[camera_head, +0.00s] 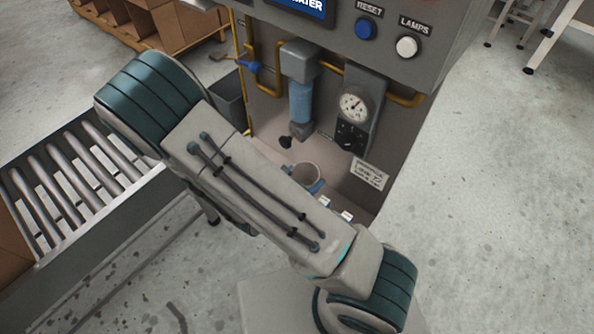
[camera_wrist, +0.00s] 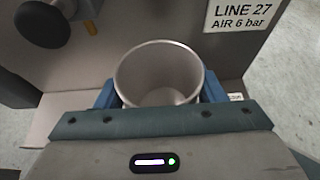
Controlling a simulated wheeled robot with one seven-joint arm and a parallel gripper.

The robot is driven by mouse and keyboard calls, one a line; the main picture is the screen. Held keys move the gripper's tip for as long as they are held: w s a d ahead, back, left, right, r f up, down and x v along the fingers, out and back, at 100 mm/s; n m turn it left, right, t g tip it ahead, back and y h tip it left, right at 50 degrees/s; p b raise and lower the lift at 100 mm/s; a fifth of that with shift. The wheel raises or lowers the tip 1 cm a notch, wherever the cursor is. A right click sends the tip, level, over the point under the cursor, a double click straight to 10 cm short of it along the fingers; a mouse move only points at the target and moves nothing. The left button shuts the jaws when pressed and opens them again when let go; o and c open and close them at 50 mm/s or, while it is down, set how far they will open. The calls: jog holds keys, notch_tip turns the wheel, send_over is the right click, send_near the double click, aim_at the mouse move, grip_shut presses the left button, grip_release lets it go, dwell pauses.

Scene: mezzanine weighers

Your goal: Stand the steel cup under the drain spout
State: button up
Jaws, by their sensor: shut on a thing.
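The steel cup (camera_wrist: 158,75) is upright between the blue fingers of my gripper (camera_wrist: 155,92) in the wrist view. My gripper is shut on it. In the head view the cup (camera_head: 307,174) shows just beyond my arm, which hides most of my gripper. The drain spout (camera_head: 286,142) is a small dark fitting on the machine's front, below and left of the blue filter bowl. It also shows at the upper left of the wrist view (camera_wrist: 88,22). The cup is to the right of the spout and nearer to me, not under it. The cup's base is hidden.
The blue filter bowl (camera_head: 301,102) hangs left of a pressure gauge (camera_head: 353,104). A label plate (camera_head: 369,173) is at the right. A pale ledge (camera_head: 345,197) lies below. A roller conveyor (camera_head: 75,170) runs at the left, with a dark bin (camera_head: 229,100) behind.

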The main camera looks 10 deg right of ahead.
jog(key=shift+w+f+b, duration=0.55)
jog(key=shift+f+b, duration=0.1)
jog(key=shift+b, duration=1.65)
jog(key=b, duration=0.3)
jog(key=shift+w+d+f, duration=0.15)
jog(key=shift+w+f, duration=0.05)
jog(key=w+f, duration=0.1)
jog(key=w, duration=0.2)
jog(key=w+f+b, duration=0.1)
jog(key=w+f, duration=0.1)
jog(key=w, duration=0.1)
jog(key=w+f+b, duration=0.1)
jog(key=w+f, duration=0.1)
jog(key=w, duration=0.1)
jog(key=shift+w+d, duration=0.15)
jog(key=shift+d, duration=0.05)
jog(key=shift+f+b, duration=1.15)
jog(key=shift+f, duration=0.9)
jog(key=o, duration=1.1)
jog(key=shift+f, duration=0.1)
